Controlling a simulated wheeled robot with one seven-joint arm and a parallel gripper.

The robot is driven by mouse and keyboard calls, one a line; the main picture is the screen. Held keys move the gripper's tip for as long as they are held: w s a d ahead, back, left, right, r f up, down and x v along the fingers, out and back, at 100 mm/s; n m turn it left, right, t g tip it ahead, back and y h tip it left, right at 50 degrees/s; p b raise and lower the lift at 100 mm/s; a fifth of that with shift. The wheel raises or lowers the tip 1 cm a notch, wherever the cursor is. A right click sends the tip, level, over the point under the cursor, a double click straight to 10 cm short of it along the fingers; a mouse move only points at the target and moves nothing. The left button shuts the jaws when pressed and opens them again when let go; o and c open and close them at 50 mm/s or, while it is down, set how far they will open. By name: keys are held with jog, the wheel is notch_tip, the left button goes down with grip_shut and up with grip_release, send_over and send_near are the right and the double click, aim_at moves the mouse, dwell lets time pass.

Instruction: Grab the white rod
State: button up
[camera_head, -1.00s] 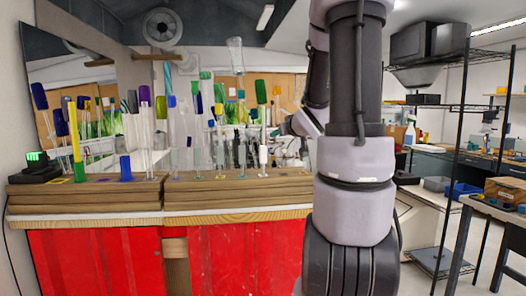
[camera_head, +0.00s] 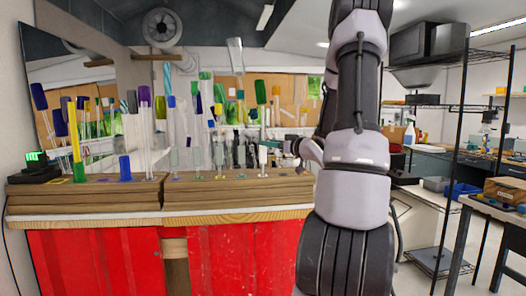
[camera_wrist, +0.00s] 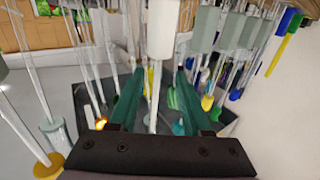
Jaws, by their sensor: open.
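The white rod (camera_head: 263,158) stands upright near the right end of the wooden stand, a short white cap on a thin stem. In the wrist view a white-capped rod (camera_wrist: 162,32) rises between the two green fingers of my gripper (camera_wrist: 160,76). The fingers are apart, one on each side of its thin stem, and I see no contact. In the head view my gripper (camera_head: 292,147) is small and partly hidden by my arm, just right of the white rod.
The wooden stand (camera_head: 110,196) on the red cabinet (camera_head: 100,258) holds several glass rods with coloured caps, close together left of the white rod. A short blue piece (camera_head: 125,168) stands at the left. Several more rods crowd both sides of my fingers in the wrist view. A wire shelf is at right.

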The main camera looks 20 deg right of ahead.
jog(key=x, duration=0.4)
jog(key=shift+w+f, duration=0.1)
jog(key=shift+w, duration=0.35)
grip_shut()
